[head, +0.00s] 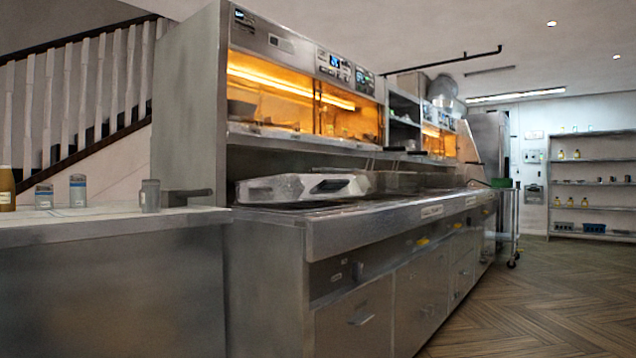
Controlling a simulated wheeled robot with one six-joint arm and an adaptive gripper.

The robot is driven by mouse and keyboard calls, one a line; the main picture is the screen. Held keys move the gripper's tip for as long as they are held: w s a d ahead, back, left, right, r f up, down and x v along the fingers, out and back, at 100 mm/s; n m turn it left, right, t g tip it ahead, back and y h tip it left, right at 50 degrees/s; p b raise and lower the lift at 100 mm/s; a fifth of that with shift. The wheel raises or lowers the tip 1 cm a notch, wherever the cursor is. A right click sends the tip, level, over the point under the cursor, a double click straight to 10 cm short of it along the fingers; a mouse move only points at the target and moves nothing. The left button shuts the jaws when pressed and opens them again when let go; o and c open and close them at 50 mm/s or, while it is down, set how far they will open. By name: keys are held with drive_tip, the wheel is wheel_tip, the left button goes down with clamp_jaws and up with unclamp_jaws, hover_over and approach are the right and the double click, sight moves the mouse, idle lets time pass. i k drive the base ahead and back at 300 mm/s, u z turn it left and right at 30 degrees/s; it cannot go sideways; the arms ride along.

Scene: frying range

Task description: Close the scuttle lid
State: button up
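I cannot pick out the scuttle lid for sure. A pale, mottled panel (285,188) with a dark slot or handle lies on the near end of the range top, below the heated cabinet; it may be a lid. I cannot tell whether it is open or closed. The steel frying range (345,235) runs away from me to the right. My gripper is not in view.
A steel counter (110,285) stands at the left, with a brown bottle (7,190) and small jars (77,190) on it. A trolley (508,220) stands past the range. Wooden floor (545,300) is clear at the right, before wall shelves (595,183).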

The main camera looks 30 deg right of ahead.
sight(286, 188)
drive_tip(key=z, duration=0.25)
drive_tip(key=i, duration=0.6)
drive_tip(key=z, duration=0.6)
